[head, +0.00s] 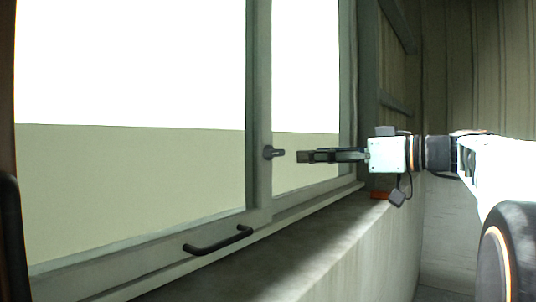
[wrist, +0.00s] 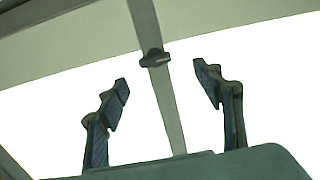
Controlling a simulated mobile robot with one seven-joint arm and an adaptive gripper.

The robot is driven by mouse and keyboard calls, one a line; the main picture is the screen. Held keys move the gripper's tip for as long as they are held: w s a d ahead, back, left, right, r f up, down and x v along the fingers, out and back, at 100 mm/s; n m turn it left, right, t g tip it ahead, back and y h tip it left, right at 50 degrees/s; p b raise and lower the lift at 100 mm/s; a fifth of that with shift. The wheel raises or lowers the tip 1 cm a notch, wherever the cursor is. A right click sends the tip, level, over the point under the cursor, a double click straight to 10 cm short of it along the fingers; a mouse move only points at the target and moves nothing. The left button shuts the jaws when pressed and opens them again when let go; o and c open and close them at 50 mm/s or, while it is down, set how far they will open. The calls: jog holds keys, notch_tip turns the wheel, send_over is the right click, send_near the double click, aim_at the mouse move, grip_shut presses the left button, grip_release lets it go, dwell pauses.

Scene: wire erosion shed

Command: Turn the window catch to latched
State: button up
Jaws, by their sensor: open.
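The window catch (head: 273,152) is a small dark handle on the upright bar between the two window panes. In the head view its lever points to the right, roughly level. In the wrist view the catch (wrist: 155,58) sits on the pale bar, above and between the fingertips. My gripper (head: 304,156) reaches in from the right in the head view, its fingertips a short gap to the right of the catch. In the wrist view my gripper (wrist: 161,80) has its two fingers spread wide with nothing between them. It does not appear to touch the catch.
A dark bar handle (head: 218,241) is fixed on the lower window frame. A concrete sill (head: 290,255) runs below the window. A small orange-red object (head: 380,195) lies on the sill's far part. The wall (head: 475,60) is behind my arm.

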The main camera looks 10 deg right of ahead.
aim_at(279, 151)
jog(key=p+x, duration=0.1)
jog(key=x, duration=0.2)
jog(key=p+x, duration=0.1)
jog(key=x, duration=0.3)
jog(key=p+x, duration=0.1)
jog(key=x, duration=0.2)
jog(key=shift+w+d+r, duration=0.25)
jog(key=shift+w+r, duration=0.15)
jog(key=shift+w, duration=0.15)
jog(key=shift+c, duration=0.3)
jog(key=c, duration=1.1)
